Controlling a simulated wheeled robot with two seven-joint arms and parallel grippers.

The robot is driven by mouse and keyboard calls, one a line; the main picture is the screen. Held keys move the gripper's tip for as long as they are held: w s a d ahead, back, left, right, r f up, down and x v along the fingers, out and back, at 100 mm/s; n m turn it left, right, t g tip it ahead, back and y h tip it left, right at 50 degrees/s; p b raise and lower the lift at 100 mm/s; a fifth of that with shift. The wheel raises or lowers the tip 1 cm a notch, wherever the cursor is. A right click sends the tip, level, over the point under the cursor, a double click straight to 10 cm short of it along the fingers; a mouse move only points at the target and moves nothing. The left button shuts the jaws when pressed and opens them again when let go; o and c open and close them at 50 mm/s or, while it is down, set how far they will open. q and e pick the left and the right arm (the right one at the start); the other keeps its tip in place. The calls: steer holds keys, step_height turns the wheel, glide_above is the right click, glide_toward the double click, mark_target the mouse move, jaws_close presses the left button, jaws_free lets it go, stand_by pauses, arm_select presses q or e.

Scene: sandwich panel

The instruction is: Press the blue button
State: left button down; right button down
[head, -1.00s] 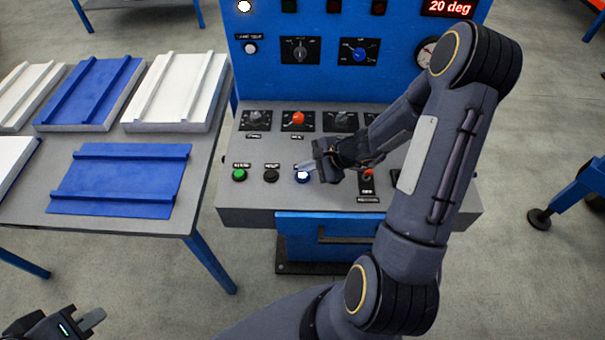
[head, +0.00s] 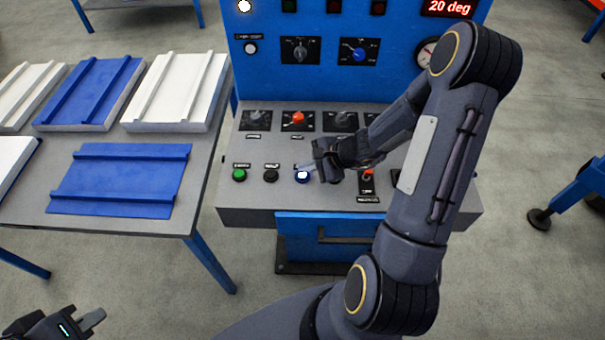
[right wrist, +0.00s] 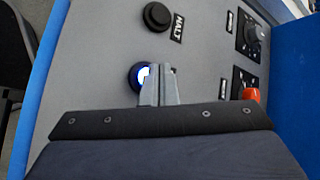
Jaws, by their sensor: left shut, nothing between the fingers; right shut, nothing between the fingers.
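The blue button (head: 302,175) sits on the grey control desk (head: 240,212), right of a black button and a green button. Its middle glows white. My right gripper (head: 305,167) is shut and empty, with its fingertips at the button. In the right wrist view the shut fingertips (right wrist: 157,75) overlap the right part of the blue button (right wrist: 137,75). Whether they touch it or hover just above it, I cannot tell. My left gripper (head: 95,316) is shut and empty at the bottom left, away from the desk.
The black button (head: 271,175), labelled HALT in the right wrist view, and the green button (head: 239,174) are close by. A red knob (head: 298,118) and black knobs stand behind. A table (head: 120,225) with blue and white panels stands at left.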

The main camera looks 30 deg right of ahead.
mark_target(307, 176)
steer(key=shift+f, duration=0.1)
steer(key=shift+f+b, duration=0.35)
steer(key=shift+b, duration=0.3)
steer(key=shift+f+b, duration=0.4)
steer(key=shift+b, duration=0.15)
stand_by(0.4)
steer(key=shift+r, duration=0.15)
steer(key=shift+r+p, duration=0.55)
steer(key=shift+r, duration=0.15)
steer(key=shift+r, duration=0.1)
step_height(307, 176, up, 5)
steer(key=p, duration=0.4)
stand_by(0.4)
